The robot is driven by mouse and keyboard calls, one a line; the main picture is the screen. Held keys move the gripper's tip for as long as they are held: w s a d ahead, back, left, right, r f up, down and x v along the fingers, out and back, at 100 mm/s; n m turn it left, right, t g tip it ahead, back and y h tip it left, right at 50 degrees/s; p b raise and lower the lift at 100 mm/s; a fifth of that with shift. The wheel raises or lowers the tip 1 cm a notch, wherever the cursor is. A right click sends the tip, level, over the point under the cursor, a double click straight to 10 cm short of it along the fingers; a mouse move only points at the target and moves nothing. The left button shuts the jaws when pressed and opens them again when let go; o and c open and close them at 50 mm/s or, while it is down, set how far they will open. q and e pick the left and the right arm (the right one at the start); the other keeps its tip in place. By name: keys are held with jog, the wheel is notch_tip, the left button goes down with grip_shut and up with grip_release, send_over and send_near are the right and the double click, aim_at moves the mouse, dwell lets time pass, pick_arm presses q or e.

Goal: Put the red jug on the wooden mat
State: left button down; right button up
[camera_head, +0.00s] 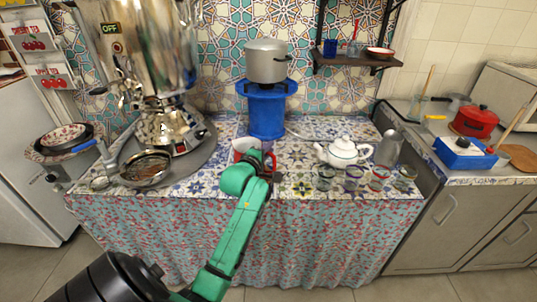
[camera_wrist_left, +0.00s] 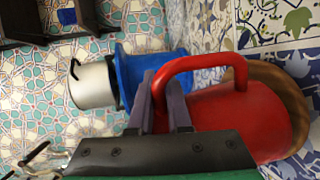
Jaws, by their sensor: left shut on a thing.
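The red jug (camera_head: 246,146) is at the front middle of the tiled counter, partly hidden behind my green left arm. The left wrist view shows its red body (camera_wrist_left: 245,120) and looped handle. My left gripper (camera_head: 264,165) is shut on the handle, its two fingers (camera_wrist_left: 160,105) on either side of it. The brown wooden mat (camera_wrist_left: 285,85) shows at the jug's base in the left wrist view, partly covered by the jug. I cannot tell whether the jug touches it. My right gripper is not in view.
A blue stand (camera_head: 266,110) with a grey pot (camera_head: 266,62) is behind the jug. A large samovar (camera_head: 150,55) stands at left with a strainer (camera_head: 146,169) before it. A white teapot (camera_head: 342,152) and several small glasses (camera_head: 352,177) are at right.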

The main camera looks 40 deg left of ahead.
pick_arm(q)
jog(key=shift+f, duration=0.75)
jog(key=c, duration=0.9)
grip_release()
jog(key=shift+f, duration=0.1)
jog(key=shift+o, duration=0.2)
jog(key=shift+d, duration=0.1)
